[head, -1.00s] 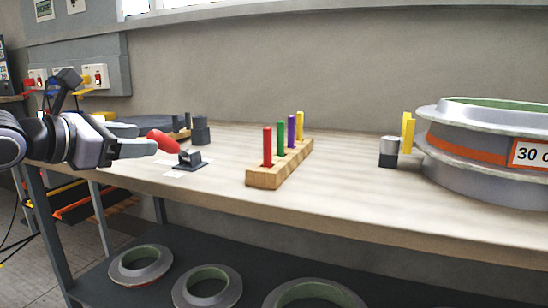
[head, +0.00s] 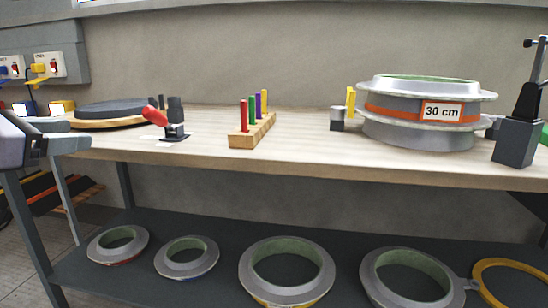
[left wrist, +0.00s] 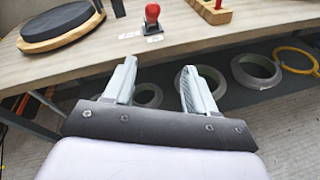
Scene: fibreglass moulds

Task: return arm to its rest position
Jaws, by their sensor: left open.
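My left gripper (head: 62,142) is at the left edge of the head view, in front of the table's left end. In the left wrist view its two fingers (left wrist: 158,82) are apart with nothing between them, pointing toward the table's front edge. A small stand with a red handle (head: 160,122) is on the table beyond the fingertips, apart from them; it also shows in the left wrist view (left wrist: 152,14). My right gripper does not show in any view.
The wooden table (head: 310,165) holds a wooden block with coloured pegs (head: 250,132), a round mould labelled 30 cm (head: 390,110) and a dark disc on a wooden base (head: 110,112). Several ring moulds (head: 187,257) lie on the lower shelf. The table front between block and mould is clear.

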